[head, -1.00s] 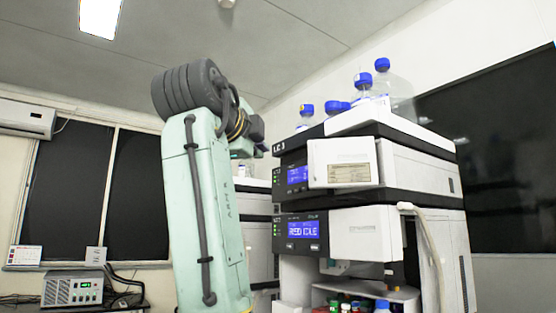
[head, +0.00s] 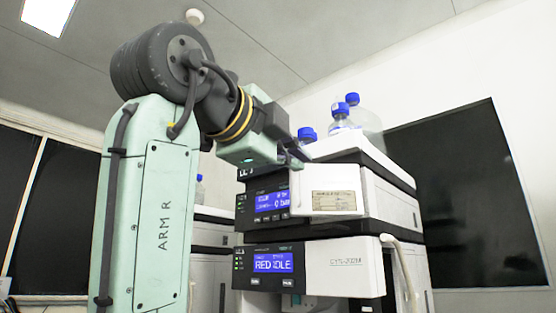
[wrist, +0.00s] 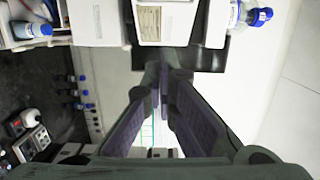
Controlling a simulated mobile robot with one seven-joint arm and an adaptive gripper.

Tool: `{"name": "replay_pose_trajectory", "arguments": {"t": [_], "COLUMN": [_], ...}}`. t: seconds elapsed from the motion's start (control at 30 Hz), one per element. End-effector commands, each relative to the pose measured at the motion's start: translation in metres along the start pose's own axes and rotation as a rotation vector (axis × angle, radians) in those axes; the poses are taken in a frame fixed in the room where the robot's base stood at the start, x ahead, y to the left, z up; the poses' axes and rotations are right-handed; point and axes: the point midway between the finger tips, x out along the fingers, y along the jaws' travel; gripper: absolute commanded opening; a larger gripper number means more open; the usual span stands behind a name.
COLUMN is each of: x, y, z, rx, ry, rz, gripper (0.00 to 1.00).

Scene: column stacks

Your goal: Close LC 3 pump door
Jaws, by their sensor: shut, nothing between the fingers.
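The LC 3 stack stands right of centre in the head view. Its pump module has a blue display (head: 270,202). The white pump door (head: 326,191), with a pale label, appears to stand out from the module front, so it looks partly open. The door also shows at the top of the wrist view (wrist: 180,22). My gripper (head: 298,157) is by the upper front of the stack, just above the door in the head picture. Contact cannot be told in the head view.
Blue-capped bottles (head: 341,115) stand on top of the stack. A lower module (head: 342,267) reads RED IDLE, with a pale tube (head: 400,262) beside it. Another instrument stack (head: 208,250) stands behind, between my arm and LC 3.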

Motion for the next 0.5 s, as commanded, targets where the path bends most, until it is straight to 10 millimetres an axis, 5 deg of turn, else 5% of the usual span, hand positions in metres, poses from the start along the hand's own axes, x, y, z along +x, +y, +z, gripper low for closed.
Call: {"name": "replay_pose_trajectory", "arguments": {"t": [0.3, 0.5], "x": [0.07, 0.092], "y": [-0.003, -0.003], "z": [0.001, 0.02], "rx": [-0.002, -0.003], "ry": [0.0, -0.002], "rz": [0.001, 0.001], "gripper": [0.0, 0.0]}}
